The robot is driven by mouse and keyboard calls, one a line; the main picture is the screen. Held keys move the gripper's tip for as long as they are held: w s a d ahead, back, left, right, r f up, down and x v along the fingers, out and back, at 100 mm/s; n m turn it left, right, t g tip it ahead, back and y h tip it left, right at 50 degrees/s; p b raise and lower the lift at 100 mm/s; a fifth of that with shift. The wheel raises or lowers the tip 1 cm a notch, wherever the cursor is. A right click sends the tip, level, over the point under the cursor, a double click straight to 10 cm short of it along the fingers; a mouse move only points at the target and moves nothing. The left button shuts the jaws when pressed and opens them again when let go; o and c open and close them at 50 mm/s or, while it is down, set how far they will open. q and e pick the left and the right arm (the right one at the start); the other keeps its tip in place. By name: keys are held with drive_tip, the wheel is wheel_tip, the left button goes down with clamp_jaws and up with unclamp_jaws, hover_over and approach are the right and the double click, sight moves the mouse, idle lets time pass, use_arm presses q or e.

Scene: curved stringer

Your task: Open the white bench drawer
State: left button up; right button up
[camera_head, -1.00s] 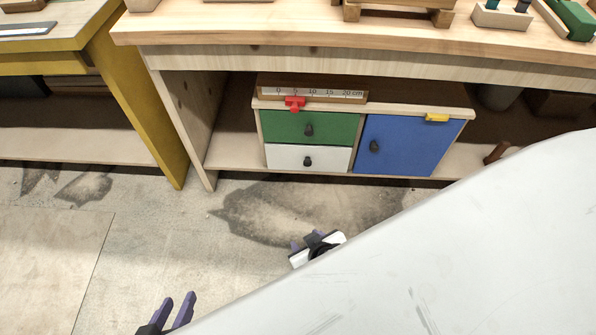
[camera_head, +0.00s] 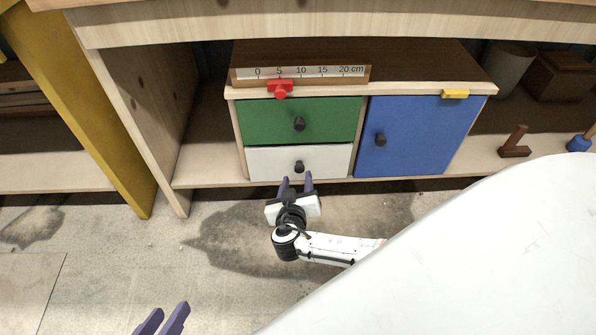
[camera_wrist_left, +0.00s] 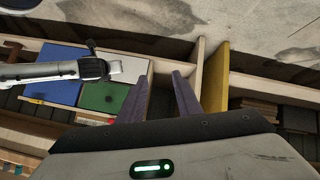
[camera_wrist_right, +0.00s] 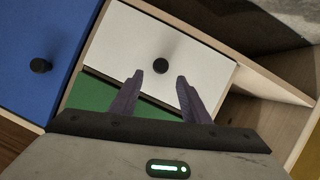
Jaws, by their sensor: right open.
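The white drawer (camera_head: 265,163) is the lower left front of the cabinet under the bench, with a dark round knob (camera_head: 299,167). It looks closed. My right gripper (camera_head: 297,182) is open just in front of it, its two purple fingers toward the knob. In the right wrist view the white drawer front (camera_wrist_right: 125,50) and its knob (camera_wrist_right: 160,66) show beyond the fingers (camera_wrist_right: 160,84), apart from them and roughly between their lines. My left gripper (camera_head: 162,318) is open and empty low at the left, away from the cabinet; it also shows in the left wrist view (camera_wrist_left: 160,82).
Above is a green drawer (camera_head: 270,120); to the right is a blue door (camera_head: 420,130). A red clip (camera_head: 280,89), a ruler (camera_head: 340,74) and a yellow clip (camera_head: 455,94) sit at the cabinet top. The bench side panel (camera_head: 130,130) stands left.

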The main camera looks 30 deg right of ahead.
sight(299, 169)
drive_tip(key=b+x, duration=0.2)
drive_tip(key=x, duration=0.3)
drive_tip(key=shift+w+d+f, duration=0.2)
drive_tip(key=shift+f, duration=0.1)
drive_tip(key=shift+w+d, duration=0.25)
drive_tip(key=shift+w, duration=0.1)
use_arm(q)
drive_tip(key=shift+w+d+r+t+h, duration=0.1)
drive_tip(key=shift+d+r+t+h, duration=0.1)
drive_tip(key=shift+d+r+h, duration=0.25)
drive_tip(key=shift+w+d+r+t+h, duration=0.15)
drive_tip(key=shift+d+r+t, duration=0.1)
drive_tip(key=shift+r, duration=0.35)
drive_tip(key=shift+s, duration=0.1)
use_arm(e)
drive_tip(key=shift+c, duration=0.3)
clamp_jaws()
